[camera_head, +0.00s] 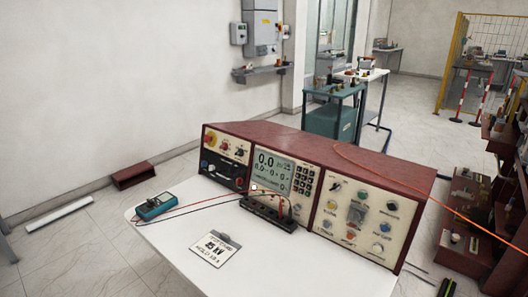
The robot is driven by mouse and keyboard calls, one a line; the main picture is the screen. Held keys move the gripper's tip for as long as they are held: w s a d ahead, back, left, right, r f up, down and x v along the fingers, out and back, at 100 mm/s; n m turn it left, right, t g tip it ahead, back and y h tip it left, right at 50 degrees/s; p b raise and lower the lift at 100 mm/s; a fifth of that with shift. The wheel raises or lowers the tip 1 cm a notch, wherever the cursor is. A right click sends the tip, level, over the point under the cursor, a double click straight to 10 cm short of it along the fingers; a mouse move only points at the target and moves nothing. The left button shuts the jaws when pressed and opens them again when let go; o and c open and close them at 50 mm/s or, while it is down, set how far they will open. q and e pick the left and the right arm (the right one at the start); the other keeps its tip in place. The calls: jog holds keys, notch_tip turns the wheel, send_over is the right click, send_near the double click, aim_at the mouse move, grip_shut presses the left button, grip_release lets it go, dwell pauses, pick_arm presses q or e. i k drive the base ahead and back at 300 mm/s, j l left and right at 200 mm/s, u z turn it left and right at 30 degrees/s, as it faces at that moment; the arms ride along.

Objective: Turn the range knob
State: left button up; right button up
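A long red console (345,158) stands on the white table (310,262), with its front panels facing me. Its left panel (226,143) has a red knob and smaller knobs. Its middle panel has a display (270,173) reading 0.0 and a keypad. Its right panel (358,216) carries several small coloured knobs or buttons. I cannot tell which one is the range knob, since the labels are too small to read. A teal handheld meter (155,206) lies at the table's left; its dial is not clear. Neither of my grippers is in view.
A black terminal strip (268,213) with red and black leads sits before the console. A card marked 45 kV (215,248) lies on the table. An orange cable (410,187) crosses the console's right top.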

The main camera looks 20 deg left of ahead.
aim_at(240, 153)
jog(key=i+j+z, duration=0.15)
jog(key=j+z, duration=0.15)
jog(key=j, duration=0.9)
jog(key=j+z, duration=0.3)
jog(key=j, duration=0.95)
